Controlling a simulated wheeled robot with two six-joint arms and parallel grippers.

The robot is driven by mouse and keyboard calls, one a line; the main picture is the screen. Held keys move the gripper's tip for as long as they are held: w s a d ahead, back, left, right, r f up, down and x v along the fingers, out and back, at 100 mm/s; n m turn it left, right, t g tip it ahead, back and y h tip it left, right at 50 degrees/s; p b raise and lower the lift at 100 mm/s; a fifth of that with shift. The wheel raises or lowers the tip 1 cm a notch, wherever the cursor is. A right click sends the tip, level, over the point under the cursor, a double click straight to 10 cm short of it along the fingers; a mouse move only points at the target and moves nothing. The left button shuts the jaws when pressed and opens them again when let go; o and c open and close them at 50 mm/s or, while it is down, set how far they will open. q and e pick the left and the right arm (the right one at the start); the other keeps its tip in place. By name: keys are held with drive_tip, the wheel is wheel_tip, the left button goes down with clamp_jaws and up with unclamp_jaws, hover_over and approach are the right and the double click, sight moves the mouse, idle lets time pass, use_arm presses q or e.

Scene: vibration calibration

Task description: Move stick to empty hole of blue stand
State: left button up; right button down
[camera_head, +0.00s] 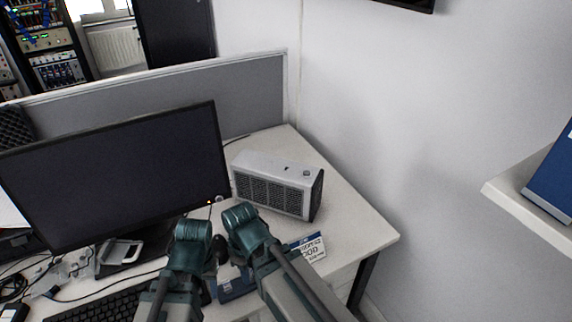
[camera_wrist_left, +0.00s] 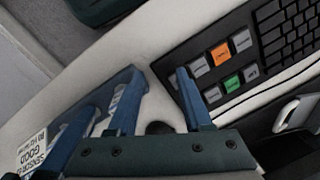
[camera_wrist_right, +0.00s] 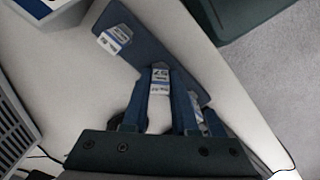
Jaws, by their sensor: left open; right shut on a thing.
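The blue stand (camera_wrist_right: 150,40) lies flat on the white desk and shows in part between my arms in the head view (camera_head: 232,286). My right gripper (camera_wrist_right: 161,76) is shut on a stick with a white label (camera_wrist_right: 160,84), over the middle of the stand. I cannot tell whether its lower end is in a hole. Another white-labelled piece (camera_wrist_right: 112,40) is at the far end of the stand. My left gripper (camera_wrist_left: 158,72) is open and empty, between the stand and the keyboard. In the head view my wrists hide both pairs of fingertips.
The keyboard (camera_wrist_left: 220,65) has coloured keys. A monitor (camera_head: 115,175) stands at the back left, and a grey vented box (camera_head: 275,185) stands behind the grippers. A "sensor good" card (camera_head: 311,249) lies at right.

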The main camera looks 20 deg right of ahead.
use_arm(q)
drive_tip(key=shift+f, duration=0.1)
use_arm(e)
drive_tip(key=shift+f, duration=0.1)
idle(0.6)
drive_tip(key=c, duration=0.6)
unclamp_jaws()
use_arm(q)
drive_tip(key=shift+r+p, duration=2.5)
use_arm(e)
drive_tip(key=shift+r, duration=2.55)
use_arm(q)
drive_tip(key=shift+r, duration=0.1)
use_arm(e)
drive_tip(key=shift+r, duration=0.1)
use_arm(q)
wheel_tip(320, 180, up, 14)
drive_tip(key=p, duration=1.3)
drive_tip(key=shift+p, duration=0.4)
use_arm(e)
wheel_tip(320, 180, up, 14)
drive_tip(key=shift+f, duration=0.2)
use_arm(q)
drive_tip(key=shift+f, duration=0.25)
